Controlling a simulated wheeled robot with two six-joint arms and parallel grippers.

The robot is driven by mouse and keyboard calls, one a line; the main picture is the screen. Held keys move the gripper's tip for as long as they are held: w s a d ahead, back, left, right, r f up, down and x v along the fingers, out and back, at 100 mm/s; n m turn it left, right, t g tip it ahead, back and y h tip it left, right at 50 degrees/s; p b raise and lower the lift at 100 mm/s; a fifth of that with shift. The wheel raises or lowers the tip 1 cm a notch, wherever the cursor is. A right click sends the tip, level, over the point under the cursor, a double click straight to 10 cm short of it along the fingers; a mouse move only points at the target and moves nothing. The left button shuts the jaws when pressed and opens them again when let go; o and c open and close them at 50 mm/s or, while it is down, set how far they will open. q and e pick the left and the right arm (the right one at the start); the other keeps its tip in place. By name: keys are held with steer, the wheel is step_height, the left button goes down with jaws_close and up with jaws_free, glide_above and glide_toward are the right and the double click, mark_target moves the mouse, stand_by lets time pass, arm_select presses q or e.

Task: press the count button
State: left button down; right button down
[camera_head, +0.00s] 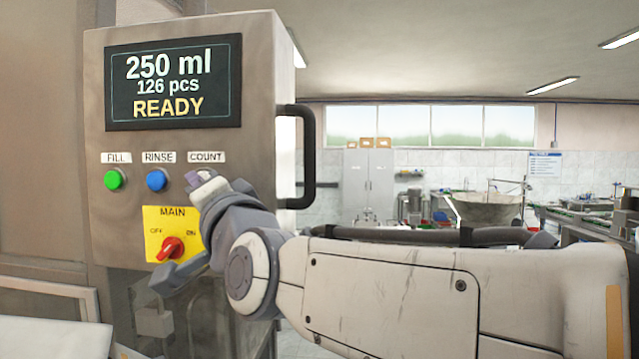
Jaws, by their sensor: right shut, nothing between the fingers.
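The control panel (100,230) is a grey metal box on the left, with FILL, RINSE and COUNT labels in a row. The COUNT label (207,157) is at the right end of the row. My right gripper (203,184) is shut and empty, with its tips just below that label, over the place of the count button. The button itself is hidden or cannot be told apart from the fingertips. I cannot tell whether the tips touch it. The display (174,84) reads 250 ml, 126 pcs, READY. My left gripper is not in view.
The green FILL button (114,179) and blue RINSE button (156,180) are left of my gripper. A red switch (171,249) on a yellow MAIN plate (155,218) is below it. A black handle (309,157) sticks out at the panel's right side.

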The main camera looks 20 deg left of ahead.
steer(key=shift+w+a+b, duration=0.1)
steer(key=shift+w+b, duration=0.3)
steer(key=shift+w, duration=0.05)
stand_by(0.6)
steer(key=shift+s, duration=0.2)
steer(key=shift+s+d, duration=0.2)
steer(key=shift+s, duration=0.45)
steer(key=s, duration=0.2)
steer(key=s+d+p, duration=0.1)
steer(key=s, duration=0.2)
stand_by(0.3)
steer(key=shift+w+d+f, duration=0.1)
stand_by(0.4)
